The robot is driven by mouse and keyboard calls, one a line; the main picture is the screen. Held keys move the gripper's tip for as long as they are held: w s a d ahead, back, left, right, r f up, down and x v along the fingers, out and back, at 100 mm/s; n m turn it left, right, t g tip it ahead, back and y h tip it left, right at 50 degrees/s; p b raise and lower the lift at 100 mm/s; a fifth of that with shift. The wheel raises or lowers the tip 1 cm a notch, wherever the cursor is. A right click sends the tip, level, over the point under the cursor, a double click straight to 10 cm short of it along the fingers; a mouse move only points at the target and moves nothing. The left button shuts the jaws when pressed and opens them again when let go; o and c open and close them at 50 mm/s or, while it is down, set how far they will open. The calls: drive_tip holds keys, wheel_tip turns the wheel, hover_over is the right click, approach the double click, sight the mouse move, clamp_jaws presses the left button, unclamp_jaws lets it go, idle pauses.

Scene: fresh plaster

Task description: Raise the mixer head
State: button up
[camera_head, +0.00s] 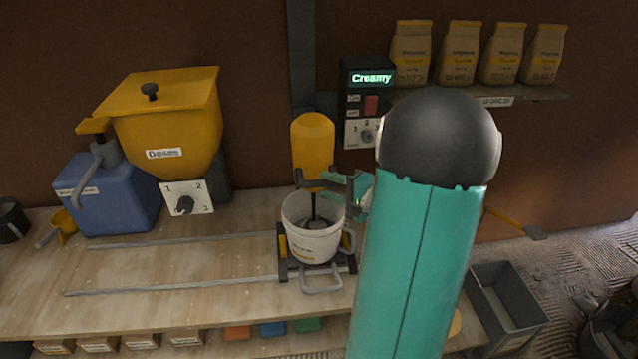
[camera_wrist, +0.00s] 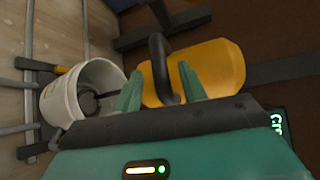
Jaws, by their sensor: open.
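The yellow mixer head (camera_head: 313,143) is on the dark upright post behind the bench, low over a white bucket (camera_head: 312,243). Its dark shaft reaches down into the bucket. A dark handle loop sticks out from the mixer head; in the wrist view the handle (camera_wrist: 160,68) lies between the two teal fingers. My gripper (camera_head: 345,187) is open at the front right of the mixer head, just above the bucket; it also shows in the wrist view (camera_wrist: 160,90). I cannot tell whether a finger touches the handle. My arm hides part of the bench's right side.
A control box (camera_head: 367,100) reading "Creamy" hangs right of the post. A yellow hopper (camera_head: 165,115) and blue canister (camera_head: 108,190) stand left. Metal rails (camera_head: 170,288) run along the bench to the bucket's carriage. Bags (camera_head: 410,55) line a shelf; a grey bin (camera_head: 510,300) is right.

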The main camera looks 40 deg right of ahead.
sight(324, 185)
drive_tip(key=shift+x, duration=1.95)
clamp_jaws()
wheel_tip(324, 185, up, 19)
drive_tip(key=shift+d+r, duration=0.1)
drive_tip(key=shift+r, duration=0.05)
unclamp_jaws()
drive_tip(key=shift+s, duration=0.15)
